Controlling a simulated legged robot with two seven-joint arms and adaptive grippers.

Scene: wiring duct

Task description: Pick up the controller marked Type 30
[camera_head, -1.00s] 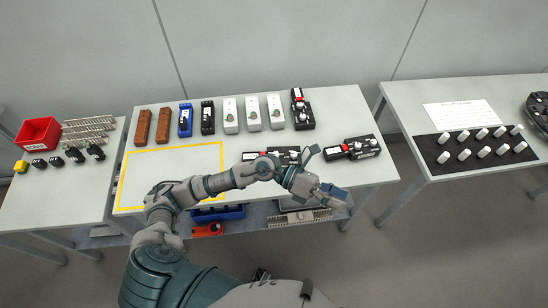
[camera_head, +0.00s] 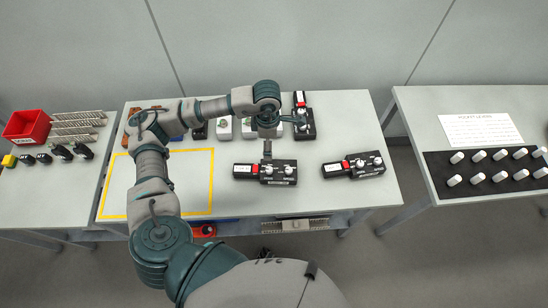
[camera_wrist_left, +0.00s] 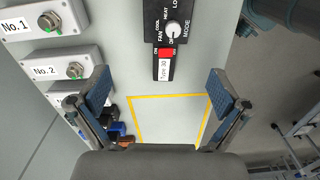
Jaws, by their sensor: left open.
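A black controller (camera_wrist_left: 167,30) with a red switch, a white dial and a label reading "Type 30" lies below my left wrist. In the head view it appears to be the front middle controller (camera_head: 265,172), its label end towards the left. My left gripper (camera_head: 283,137) is open above the table, just behind that controller. In the wrist view the open fingers (camera_wrist_left: 160,88) stand apart on either side of the label end, with nothing held. Two similar controllers lie at the back (camera_head: 303,118) and front right (camera_head: 353,166); their labels are unreadable.
White boxes marked No.1 (camera_wrist_left: 42,20) and No.2 (camera_wrist_left: 62,68) stand beside the controller; my arm partly hides that row. A yellow outlined area (camera_head: 155,216) on the left is empty. Side tables hold a red bin (camera_head: 27,126) and a black tray of white knobs (camera_head: 435,168).

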